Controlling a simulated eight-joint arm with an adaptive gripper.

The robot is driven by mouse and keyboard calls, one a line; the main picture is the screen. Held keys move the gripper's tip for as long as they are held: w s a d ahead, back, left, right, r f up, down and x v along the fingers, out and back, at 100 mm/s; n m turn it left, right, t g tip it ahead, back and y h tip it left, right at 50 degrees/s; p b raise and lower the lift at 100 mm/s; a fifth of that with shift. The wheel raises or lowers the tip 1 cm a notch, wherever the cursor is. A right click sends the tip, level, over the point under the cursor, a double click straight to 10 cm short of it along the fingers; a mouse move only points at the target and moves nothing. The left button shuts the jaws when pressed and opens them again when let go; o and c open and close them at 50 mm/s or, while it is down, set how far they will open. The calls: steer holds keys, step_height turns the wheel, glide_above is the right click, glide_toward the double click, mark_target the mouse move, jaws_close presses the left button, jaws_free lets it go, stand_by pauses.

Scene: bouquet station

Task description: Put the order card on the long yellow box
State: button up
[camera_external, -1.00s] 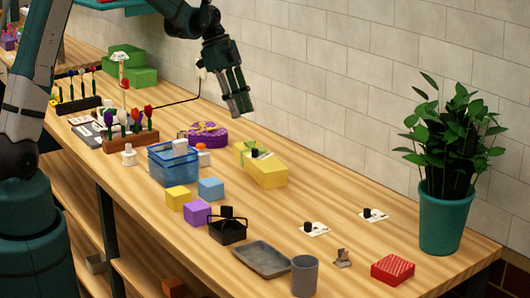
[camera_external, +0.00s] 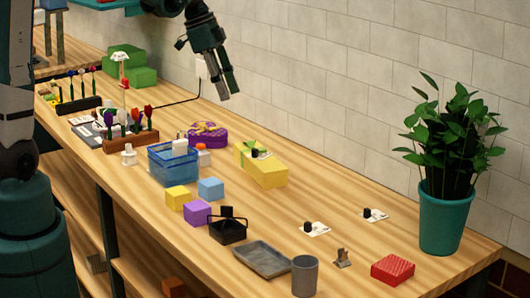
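The long yellow box (camera_external: 265,173) stands in the middle of the table, with a green ribbon at its far end. A small white card with a black knob (camera_external: 261,154) lies on its top, beside the ribbon. Two similar white cards with black knobs lie on the table, one in the front middle (camera_external: 316,230) and one farther right (camera_external: 377,216). I cannot read which is the order card. My gripper (camera_external: 229,94) hangs above and behind the yellow box, clear of it. Its fingers look apart, with nothing between them.
A purple round box (camera_external: 208,134) and a blue basket (camera_external: 173,166) are left of the yellow box. Small blocks, a black caddy (camera_external: 228,230), a grey tray (camera_external: 264,260) and a cup (camera_external: 305,276) are in front. A potted plant (camera_external: 446,217) stands right.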

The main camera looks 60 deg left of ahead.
steer(key=s+d+r+n+t, duration=0.1)
steer(key=s+d+n, duration=0.2)
steer(key=s, duration=0.6)
steer(key=s+d+r+n+t+y, duration=0.1)
steer(key=s+d+n+t, duration=0.1)
steer(key=s, duration=0.7)
steer(key=s+d+r+n+t+y, duration=0.1)
steer(key=s+d+n, duration=0.3)
steer(key=s, duration=0.5)
steer(key=shift+d, duration=0.15)
